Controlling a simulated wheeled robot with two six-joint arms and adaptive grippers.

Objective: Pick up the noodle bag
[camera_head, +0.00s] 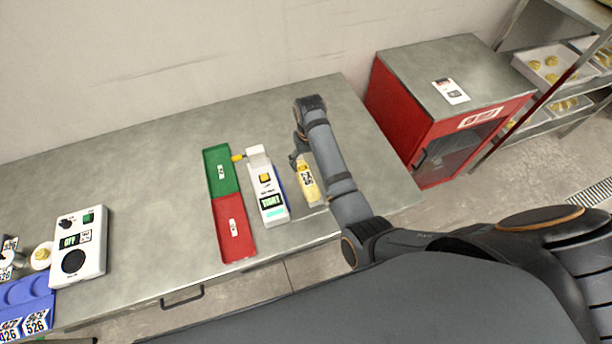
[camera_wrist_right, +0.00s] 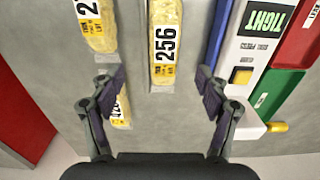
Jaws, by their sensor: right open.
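Yellow noodle bags with white number labels lie on the grey table. In the right wrist view, the bag labelled 256 (camera_wrist_right: 165,12) lies at top centre, its near end between the fingertips. A second bag (camera_wrist_right: 103,38) lies at top left. A third bag (camera_wrist_right: 121,108) is partly hidden behind the left finger. In the head view, a yellow bag (camera_head: 310,190) shows beside my right arm, which hides part of that area. My right gripper (camera_wrist_right: 159,80) is open and empty, pointing down over the bags; it shows small in the head view (camera_head: 297,158). My left gripper is out of view.
The white checkweigher unit reading TIGHT (camera_head: 271,203) stands just left of the bags. A green and red tray (camera_head: 213,155) lies beyond it. A white control box (camera_head: 80,245) stands far left, a red cabinet (camera_head: 395,110) at right. The middle-left table is clear.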

